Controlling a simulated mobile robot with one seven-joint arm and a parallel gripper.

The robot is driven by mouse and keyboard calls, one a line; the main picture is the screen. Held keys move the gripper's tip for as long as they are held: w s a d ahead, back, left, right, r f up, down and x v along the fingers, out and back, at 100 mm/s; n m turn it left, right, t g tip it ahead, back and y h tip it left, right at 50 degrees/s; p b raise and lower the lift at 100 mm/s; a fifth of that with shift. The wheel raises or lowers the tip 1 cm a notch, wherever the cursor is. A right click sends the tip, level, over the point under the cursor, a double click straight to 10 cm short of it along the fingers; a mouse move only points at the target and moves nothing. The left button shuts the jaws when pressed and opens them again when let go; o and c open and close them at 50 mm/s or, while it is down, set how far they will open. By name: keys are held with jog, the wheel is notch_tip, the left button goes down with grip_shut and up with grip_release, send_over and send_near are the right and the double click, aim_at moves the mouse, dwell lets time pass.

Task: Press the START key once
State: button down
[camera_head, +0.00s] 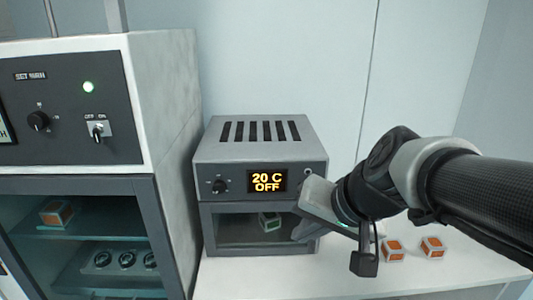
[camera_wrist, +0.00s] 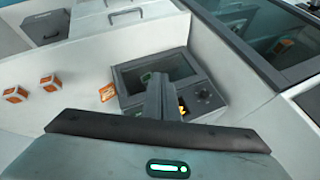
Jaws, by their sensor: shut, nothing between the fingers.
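A small grey oven (camera_head: 250,148) stands on the white table, with a lit display (camera_head: 267,181) reading "20 C OFF". A small round key (camera_head: 308,171) is at the upper right of its front panel; I cannot read a label on it. My gripper (camera_head: 303,230) is shut and empty, in front of the right side of the oven front, below that key. In the wrist view my shut fingers (camera_wrist: 160,82) cover part of the panel and most of the display, and the key is hidden. I cannot tell whether the fingers touch the oven.
Two more such boxes (camera_head: 392,250) (camera_head: 432,246) lie on the table at right. A tall cabinet (camera_head: 75,120) stands close at left.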

jog(key=w+d+f+m+t+b, duration=0.1)
jog(key=w+d+f+m+b, duration=0.1)
jog(key=w+d+f+m, duration=0.1)
jog(key=w+d+f+m+t+b, duration=0.1)
jog(key=w+d+f+m, duration=0.2)
jog(key=w+m, duration=0.2)
jog(key=w, duration=0.3)
jog(key=shift+f+t+b, duration=0.35)
jog(key=shift+f+t, duration=0.05)
jog(key=shift+w, duration=0.15)
jog(key=w+p, duration=0.1)
jog(key=w, duration=0.7)
jog(key=shift+w, duration=0.35)
jog(key=shift+w, duration=0.15)
dwell(1.0)
jog(key=shift+w, duration=0.3)
